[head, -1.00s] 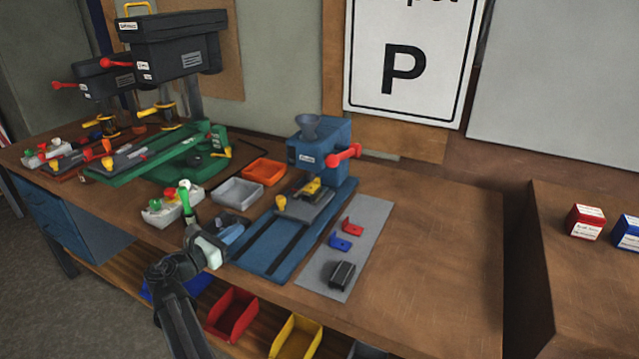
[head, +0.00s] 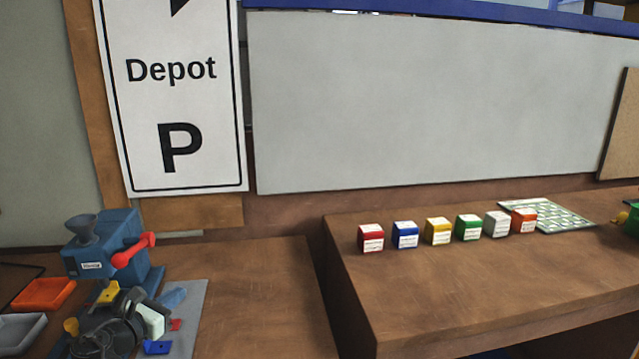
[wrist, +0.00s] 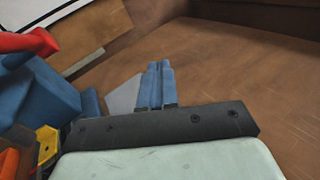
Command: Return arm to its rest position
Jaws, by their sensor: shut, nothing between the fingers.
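My gripper (head: 174,297) shows at the lower left of the head view, with my dark wrist and pale hand block behind it. Its blue fingers are together and empty, above or in front of the grey mat (head: 192,318); the exact height is unclear. In the wrist view the closed fingers (wrist: 158,82) point away over the brown bench, with nothing between them. The blue machine (head: 103,240) with its red handle (head: 134,250) stands just behind and left of my gripper. My arm hides part of the machine's base.
A blue piece (head: 158,347) and a partly hidden red piece (head: 176,324) lie on the mat. An orange tray (head: 43,294) sits left of the machine. The bench (head: 260,290) is clear right of the mat. Several coloured boxes (head: 438,231) line the right-hand bench.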

